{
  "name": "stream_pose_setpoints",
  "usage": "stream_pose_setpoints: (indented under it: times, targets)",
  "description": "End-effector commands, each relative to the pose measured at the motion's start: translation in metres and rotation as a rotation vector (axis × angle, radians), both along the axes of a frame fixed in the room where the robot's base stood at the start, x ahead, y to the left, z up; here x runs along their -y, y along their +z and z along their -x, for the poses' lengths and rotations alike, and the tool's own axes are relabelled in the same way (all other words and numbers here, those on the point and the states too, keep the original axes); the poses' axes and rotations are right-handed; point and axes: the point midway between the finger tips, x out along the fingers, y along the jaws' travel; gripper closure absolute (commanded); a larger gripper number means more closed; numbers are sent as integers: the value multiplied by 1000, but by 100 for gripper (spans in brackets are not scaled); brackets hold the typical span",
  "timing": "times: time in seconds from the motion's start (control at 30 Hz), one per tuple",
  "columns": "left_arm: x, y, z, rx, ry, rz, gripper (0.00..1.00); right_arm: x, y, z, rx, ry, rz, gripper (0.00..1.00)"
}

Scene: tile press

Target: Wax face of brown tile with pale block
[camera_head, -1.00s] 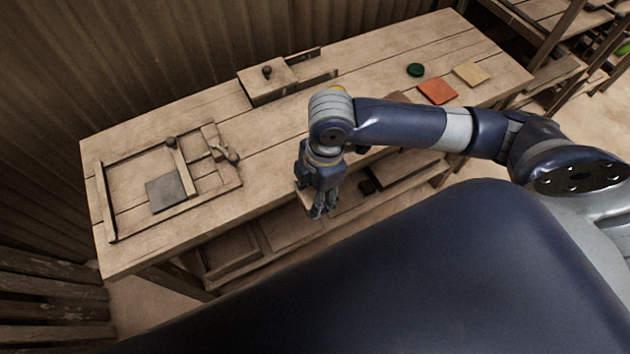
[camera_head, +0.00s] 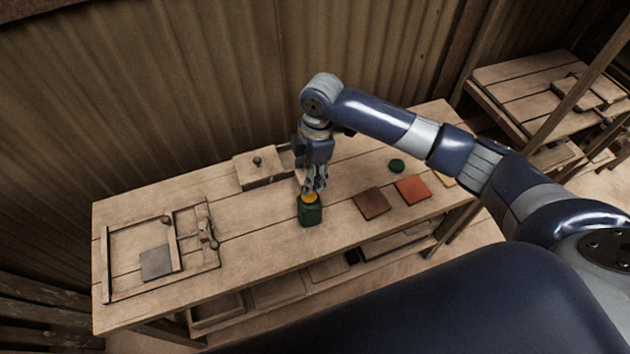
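The brown tile (camera_head: 371,203) lies flat on the workbench, right of the middle, and its upper face is bare. My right gripper (camera_head: 316,190) points down, left of the brown tile, just above or behind a green jar (camera_head: 310,214) with a yellow-orange top. I cannot tell whether its fingers touch the jar or how far they are open. I cannot clearly make out a pale block; the wrist and fingers hide the bench behind them. My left gripper is not in view.
An orange tile (camera_head: 412,191), a partly hidden yellowish tile (camera_head: 446,181) and a green disc (camera_head: 396,166) lie to the right. A knobbed wooden block (camera_head: 258,168) stands behind. A wooden frame (camera_head: 107,265) with a grey plate (camera_head: 156,263) is at left.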

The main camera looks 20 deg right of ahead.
Motion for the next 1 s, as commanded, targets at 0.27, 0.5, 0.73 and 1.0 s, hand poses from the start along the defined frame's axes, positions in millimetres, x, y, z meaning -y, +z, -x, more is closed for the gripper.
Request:
stream_pose_setpoints:
  times: [0.27, 0.5, 0.73, 1.0]
  targets:
    - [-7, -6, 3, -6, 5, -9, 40, 0, -11, -1, -1, 0, 0, 76]
    - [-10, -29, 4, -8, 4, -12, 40, 0, -37, -2, 1, 0, 0, 76]
    - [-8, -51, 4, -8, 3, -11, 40, 0, -56, -1, 1, 0, 0, 76]
    - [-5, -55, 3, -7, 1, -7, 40, 0, -59, -1, 1, 0, 0, 76]
